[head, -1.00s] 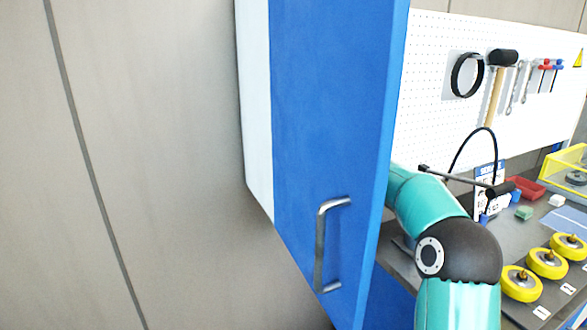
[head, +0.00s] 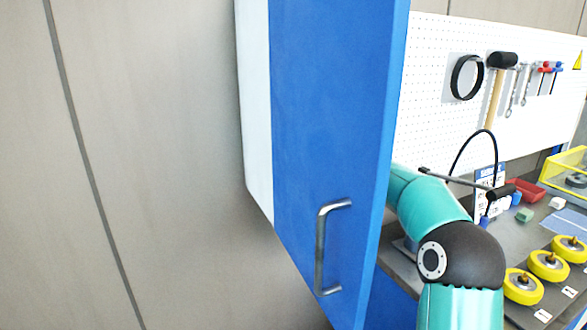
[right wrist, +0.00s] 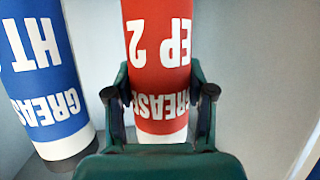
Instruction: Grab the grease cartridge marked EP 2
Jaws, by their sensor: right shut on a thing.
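The red grease cartridge marked EP 2 (right wrist: 160,75) stands in the middle of the right wrist view, its white lettering upside down there. My right gripper (right wrist: 160,97) is shut on it, with one finger on each side of its body. A blue cartridge marked HT (right wrist: 40,65) stands to its left, apart from the gripper. In the head view the blue cabinet door (head: 325,120) hides the cartridges and the right gripper; only my teal right arm shows, reaching behind the door. My left gripper is in neither view.
The open door with its metal handle (head: 322,245) stands close beside my right arm. Pale cabinet walls surround the cartridges. At right is a workbench with yellow wheels (head: 548,265), a red bin (head: 526,190) and a pegboard (head: 430,60) of tools.

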